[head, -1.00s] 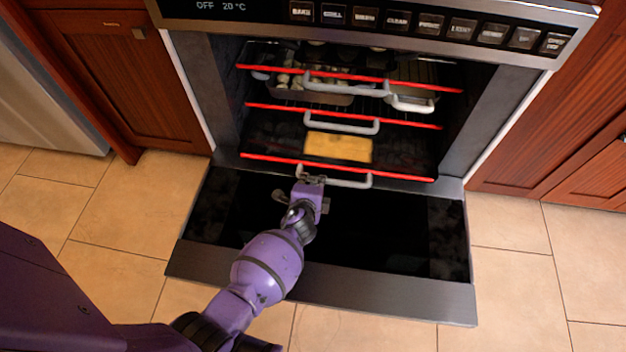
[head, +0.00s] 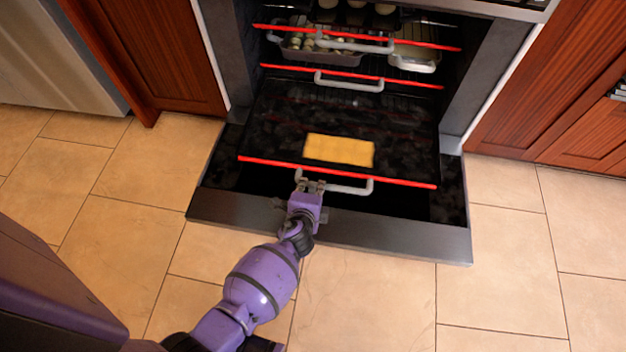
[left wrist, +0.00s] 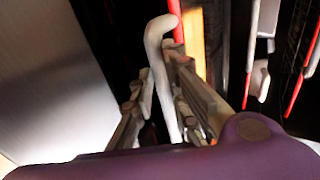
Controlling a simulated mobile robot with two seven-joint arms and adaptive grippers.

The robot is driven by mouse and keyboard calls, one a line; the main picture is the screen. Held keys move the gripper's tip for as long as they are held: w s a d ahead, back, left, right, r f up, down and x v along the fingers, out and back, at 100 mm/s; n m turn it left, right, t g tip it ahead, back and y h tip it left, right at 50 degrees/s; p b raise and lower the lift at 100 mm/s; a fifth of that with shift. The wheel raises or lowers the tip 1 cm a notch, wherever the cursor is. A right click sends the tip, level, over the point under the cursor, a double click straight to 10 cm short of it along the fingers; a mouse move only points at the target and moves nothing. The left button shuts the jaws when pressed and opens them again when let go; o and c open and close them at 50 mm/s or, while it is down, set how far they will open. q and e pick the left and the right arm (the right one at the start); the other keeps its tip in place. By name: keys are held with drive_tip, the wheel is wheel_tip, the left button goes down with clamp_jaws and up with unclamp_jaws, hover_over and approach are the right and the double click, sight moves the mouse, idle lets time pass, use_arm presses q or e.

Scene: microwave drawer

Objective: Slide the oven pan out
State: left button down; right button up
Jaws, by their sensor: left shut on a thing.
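The oven pan (head: 270,130) is the lowest, a dark tray with a red front edge and a pale yellow slab (head: 339,150) on it. It sticks partly out of the oven, above the open door (head: 400,238). Its grey handle (head: 348,190) runs along the front. My left gripper (head: 310,186) is shut on the left part of this handle. In the left wrist view the handle (left wrist: 158,75) lies between the two fingers (left wrist: 155,105). My right gripper is in neither view.
Two higher racks with red edges and grey handles, the middle one (head: 350,86) and the upper one (head: 355,46), sit inside the oven. The upper one carries filled containers (head: 318,50). Wooden cabinets (head: 160,60) flank the oven. The tiled floor (head: 370,285) in front is clear.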

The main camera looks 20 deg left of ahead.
use_arm(q)
drive_tip(key=shift+s+d+f, duration=0.1)
drive_tip(key=shift+s+f, duration=0.25)
drive_tip(key=shift+s, duration=0.4)
drive_tip(key=c, duration=1.8)
unclamp_jaws()
drive_tip(key=shift+w+r, duration=0.1)
drive_tip(key=shift+w, duration=0.1)
drive_tip(key=shift+r, duration=0.1)
drive_tip(key=shift+r, duration=0.25)
wheel_tip(320, 180, up, 9)
drive_tip(key=shift+r, duration=0.15)
drive_tip(key=shift+s, duration=0.1)
